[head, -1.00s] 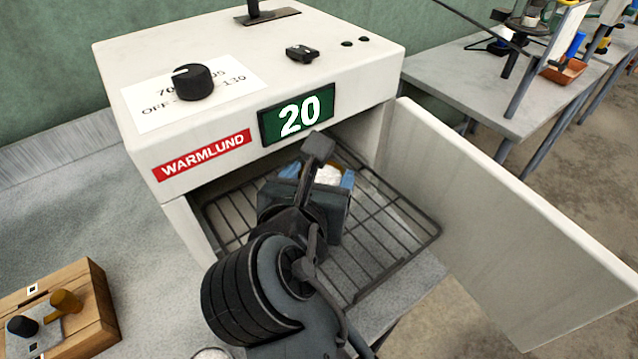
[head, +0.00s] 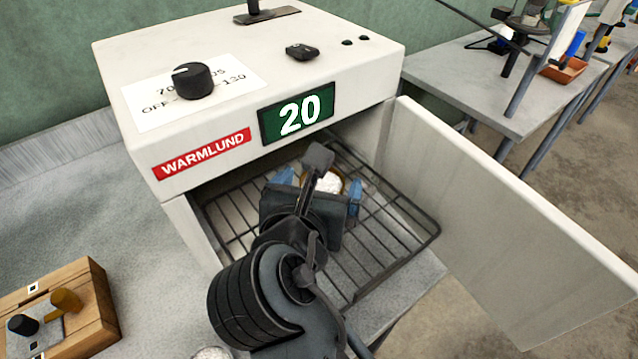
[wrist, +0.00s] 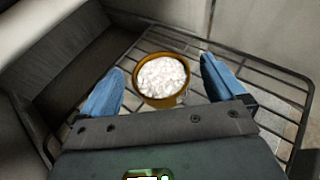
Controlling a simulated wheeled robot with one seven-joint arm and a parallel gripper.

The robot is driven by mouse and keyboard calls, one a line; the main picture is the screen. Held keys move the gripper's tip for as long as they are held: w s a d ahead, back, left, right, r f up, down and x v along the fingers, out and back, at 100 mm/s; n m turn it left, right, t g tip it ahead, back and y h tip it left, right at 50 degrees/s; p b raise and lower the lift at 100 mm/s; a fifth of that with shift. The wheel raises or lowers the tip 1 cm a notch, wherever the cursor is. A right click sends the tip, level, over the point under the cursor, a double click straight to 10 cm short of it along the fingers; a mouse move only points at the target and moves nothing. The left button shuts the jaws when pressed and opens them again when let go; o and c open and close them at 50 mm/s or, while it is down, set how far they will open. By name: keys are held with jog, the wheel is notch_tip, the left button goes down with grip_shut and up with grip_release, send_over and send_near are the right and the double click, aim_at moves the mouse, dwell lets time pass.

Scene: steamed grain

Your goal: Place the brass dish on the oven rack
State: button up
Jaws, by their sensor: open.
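The brass dish (wrist: 161,98), filled with white grain, sits on the wire oven rack (wrist: 262,99) in the wrist view. In the head view the dish (head: 337,181) shows only in part behind my gripper. The rack (head: 377,257) is pulled out part way from the open oven. My gripper (head: 320,190) is open, with its blue fingers on either side of the dish and apart from it. In the wrist view the gripper (wrist: 163,92) shows a gap between each finger and the dish.
The white oven (head: 240,60) reads 20, and its door (head: 510,220) stands open at the right. A wooden block with two knobs (head: 62,315) is at the lower left. The grey bench (head: 80,210) left of the oven is mostly clear.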

jog(key=v, duration=1.2)
jog(key=shift+r, duration=0.1)
jog(key=shift+c, duration=0.2)
dwell(0.8)
